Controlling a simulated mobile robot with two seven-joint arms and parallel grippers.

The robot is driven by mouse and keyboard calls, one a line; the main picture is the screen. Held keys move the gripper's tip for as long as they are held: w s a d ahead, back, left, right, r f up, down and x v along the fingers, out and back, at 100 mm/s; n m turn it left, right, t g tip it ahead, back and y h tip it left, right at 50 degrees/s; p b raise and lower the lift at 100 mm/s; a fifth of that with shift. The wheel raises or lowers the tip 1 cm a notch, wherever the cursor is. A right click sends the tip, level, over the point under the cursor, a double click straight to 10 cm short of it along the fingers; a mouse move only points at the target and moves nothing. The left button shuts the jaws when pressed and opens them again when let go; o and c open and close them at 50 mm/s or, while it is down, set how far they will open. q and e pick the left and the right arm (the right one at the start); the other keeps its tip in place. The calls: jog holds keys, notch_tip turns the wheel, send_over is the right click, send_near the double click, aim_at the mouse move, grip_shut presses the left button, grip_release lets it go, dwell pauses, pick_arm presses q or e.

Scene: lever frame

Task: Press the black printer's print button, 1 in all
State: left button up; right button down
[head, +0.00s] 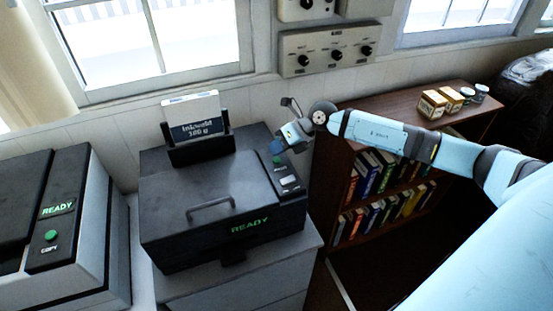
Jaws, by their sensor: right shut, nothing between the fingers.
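The black printer (165,192) stands on a white cabinet in the middle of the head view, with a green READY display on its front. My right gripper (277,148) is shut and empty, pointing down and left at the far end of that strip. Its tip hides part of the strip, and I cannot tell whether it touches a button. The print button's label is not readable. My left gripper is not in view.
A paper pack (193,115) stands in the printer's rear feed. A white and black copier (78,215) with a green button is at left. A wall panel with knobs (330,50) is behind. A bookshelf (385,200) with jars and boxes on top stands at right.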

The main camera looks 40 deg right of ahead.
jog(key=shift+f, duration=0.15)
jog(key=shift+f, duration=0.3)
